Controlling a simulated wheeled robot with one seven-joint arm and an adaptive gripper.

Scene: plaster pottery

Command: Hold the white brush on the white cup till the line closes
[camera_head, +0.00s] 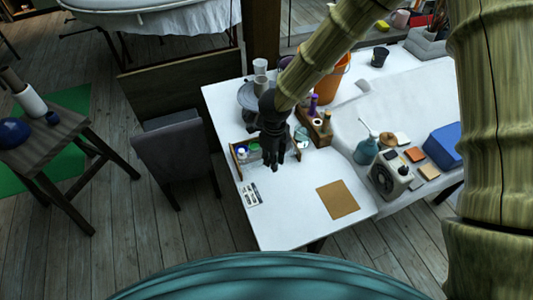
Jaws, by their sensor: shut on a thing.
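My dark gripper (273,160) points down over the left part of the white table, by a small wooden rack with bottles. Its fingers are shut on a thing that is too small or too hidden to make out. I cannot pick out the white brush. I cannot tell which is the white cup. My gripper is well in front of both, apart from them.
The wooden rack (238,166) holds small bottles. A white card (250,194) and a brown board (338,200) lie in front on the white table (290,222). An orange bucket (333,78), teal spray bottle (366,150) and blue box (445,146) stand right. The front is mostly clear.

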